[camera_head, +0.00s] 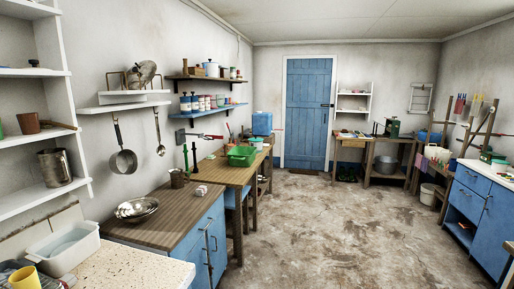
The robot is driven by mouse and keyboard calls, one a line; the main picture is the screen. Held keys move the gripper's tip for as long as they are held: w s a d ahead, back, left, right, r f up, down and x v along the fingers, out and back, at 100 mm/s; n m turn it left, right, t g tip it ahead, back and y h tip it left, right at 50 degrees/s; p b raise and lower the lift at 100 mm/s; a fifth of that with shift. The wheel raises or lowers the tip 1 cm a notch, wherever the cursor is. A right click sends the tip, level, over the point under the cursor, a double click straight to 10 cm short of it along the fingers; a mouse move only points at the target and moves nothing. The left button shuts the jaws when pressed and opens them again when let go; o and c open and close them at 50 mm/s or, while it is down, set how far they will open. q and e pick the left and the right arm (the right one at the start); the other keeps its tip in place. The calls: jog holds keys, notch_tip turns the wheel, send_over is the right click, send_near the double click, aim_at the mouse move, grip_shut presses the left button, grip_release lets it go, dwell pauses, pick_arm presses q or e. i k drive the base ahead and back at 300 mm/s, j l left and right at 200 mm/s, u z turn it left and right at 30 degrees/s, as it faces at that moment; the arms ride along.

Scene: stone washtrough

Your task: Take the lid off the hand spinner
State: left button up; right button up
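I cannot pick out the hand spinner or its lid with certainty. A small dark green upright object (392,127) stands on the wooden table at the back right, too small to identify. A wide grey tub (386,165) sits low under that table. A white bucket (428,193) stands by the rack on the right. A blue box-shaped container (262,123) stands at the far end of the left workbench. Neither of my grippers is in view.
The stone-like floor (330,225) is open through the middle, up to the blue door (308,110). Blue cabinets with a wooden top (165,215) line the left. A blue cabinet (478,215) stands at the right. Metal bowls (136,209) and a green basin (242,156) rest on the left worktops.

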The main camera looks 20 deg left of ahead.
aim_at(259, 145)
jog(key=i+u, duration=0.1)
jog(key=i, duration=2.95)
jog(key=i+u, duration=0.1)
jog(key=i, duration=0.45)
jog(key=i+l, duration=0.1)
jog(key=i, duration=0.4)
jog(key=i+l+u, duration=0.15)
jog(key=i, duration=0.4)
jog(key=i+l, duration=0.1)
jog(key=i, duration=0.4)
jog(key=i+l+u, duration=0.15)
jog(key=i, duration=0.4)
